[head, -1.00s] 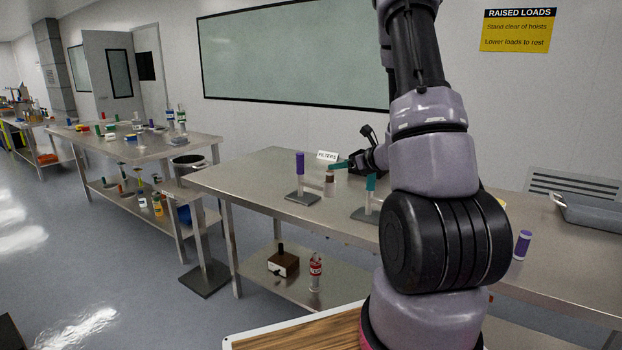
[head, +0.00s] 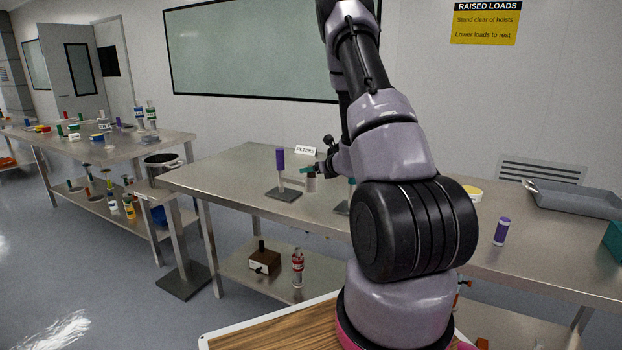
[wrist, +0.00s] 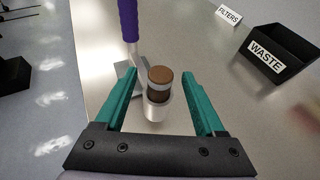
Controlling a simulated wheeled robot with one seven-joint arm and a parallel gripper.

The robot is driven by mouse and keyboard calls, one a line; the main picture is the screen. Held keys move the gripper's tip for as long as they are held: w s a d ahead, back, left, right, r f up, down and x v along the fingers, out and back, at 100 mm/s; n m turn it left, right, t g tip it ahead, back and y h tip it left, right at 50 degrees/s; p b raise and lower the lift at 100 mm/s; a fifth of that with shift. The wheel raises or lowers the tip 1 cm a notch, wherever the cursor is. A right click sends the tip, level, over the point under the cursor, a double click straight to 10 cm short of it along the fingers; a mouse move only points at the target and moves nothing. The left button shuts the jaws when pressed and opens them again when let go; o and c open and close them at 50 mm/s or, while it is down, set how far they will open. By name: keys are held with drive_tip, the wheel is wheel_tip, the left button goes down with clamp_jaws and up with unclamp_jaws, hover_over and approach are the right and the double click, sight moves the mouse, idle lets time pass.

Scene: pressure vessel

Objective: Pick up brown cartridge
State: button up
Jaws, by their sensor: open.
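The brown cartridge (wrist: 159,75) stands upright in the wrist view, with a pale grey band around it. Its lower end sits in a light metal cup-like holder (wrist: 157,110). My gripper (wrist: 158,78) is open, with one teal finger on each side of the cartridge and a visible gap on both sides. From this view I cannot tell how far the fingertips are above or level with it. In the head view my gripper (head: 310,169) is small at the holder, and its fingers mostly hide the cartridge.
A black WASTE bin (wrist: 277,52) and a FILTERS sign (wrist: 229,14) are to the right in the wrist view. Another purple cartridge (head: 501,231) stands farther right on the bench.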

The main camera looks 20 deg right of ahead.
drive_tip(key=shift+w+a+f, duration=0.1)
drive_tip(key=shift+w+f, duration=0.15)
drive_tip(key=shift+w, duration=0.4)
clamp_jaws()
